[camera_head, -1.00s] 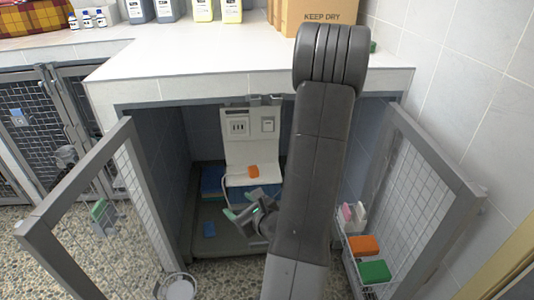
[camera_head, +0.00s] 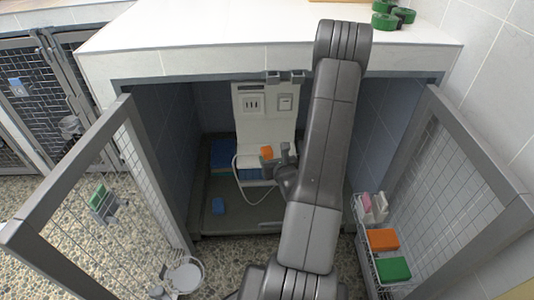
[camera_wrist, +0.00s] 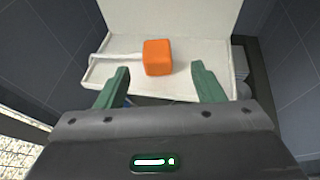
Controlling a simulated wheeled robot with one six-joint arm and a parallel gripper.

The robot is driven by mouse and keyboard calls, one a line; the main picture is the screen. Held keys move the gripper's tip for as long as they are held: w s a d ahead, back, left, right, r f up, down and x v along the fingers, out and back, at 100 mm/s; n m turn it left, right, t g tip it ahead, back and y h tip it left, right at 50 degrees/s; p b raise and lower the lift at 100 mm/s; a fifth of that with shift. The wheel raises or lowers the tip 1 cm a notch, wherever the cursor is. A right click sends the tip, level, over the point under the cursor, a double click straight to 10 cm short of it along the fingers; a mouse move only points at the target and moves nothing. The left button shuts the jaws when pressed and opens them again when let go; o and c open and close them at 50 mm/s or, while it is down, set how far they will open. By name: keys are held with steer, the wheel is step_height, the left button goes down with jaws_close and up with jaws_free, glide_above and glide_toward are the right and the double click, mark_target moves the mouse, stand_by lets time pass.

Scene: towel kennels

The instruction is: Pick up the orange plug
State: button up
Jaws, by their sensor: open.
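The orange plug (camera_wrist: 158,57) is a small block on a white ledge (camera_wrist: 213,77) in the wrist view. A white cord runs left from it along the ledge. In the head view the plug (camera_head: 267,152) shows inside the open kennel, just left of my gripper. My gripper (camera_wrist: 158,83) is open, its two green fingers apart and empty. In the wrist view the plug shows between the fingertips and a little beyond them. In the head view my arm covers part of the gripper (camera_head: 277,160).
Both mesh doors, left (camera_head: 85,210) and right (camera_head: 435,185), stand open. A wire basket (camera_head: 385,285) on the right door holds an orange block (camera_head: 383,239) and a green block (camera_head: 393,269). A blue item (camera_head: 217,206) lies on the kennel floor. A white bowl (camera_head: 186,277) sits at lower left.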

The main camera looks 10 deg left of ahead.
mark_target(268, 152)
steer(key=shift+a+x, duration=0.2)
steer(key=shift+x, duration=2.55)
steer(key=shift+s+r, duration=0.1)
steer(key=shift+s, duration=0.05)
steer(key=c, duration=1.3)
steer(key=shift+s+d+r, duration=0.1)
steer(key=shift+s+r, duration=0.1)
steer(key=shift+r, duration=0.35)
step_height(268, 152, up, 6)
steer(key=p, duration=0.2)
steer(key=shift+s+d+b, duration=0.6)
steer(key=shift+s+d, duration=0.3)
steer(key=shift+s, duration=2.25)
steer(key=shift+s+d+b, duration=0.65)
steer(key=shift+s+d, duration=0.25)
steer(key=shift+s, duration=2.2)
steer(key=shift+s+d+b, duration=0.6)
steer(key=shift+s+d, duration=0.3)
steer(key=shift+s, duration=2.25)
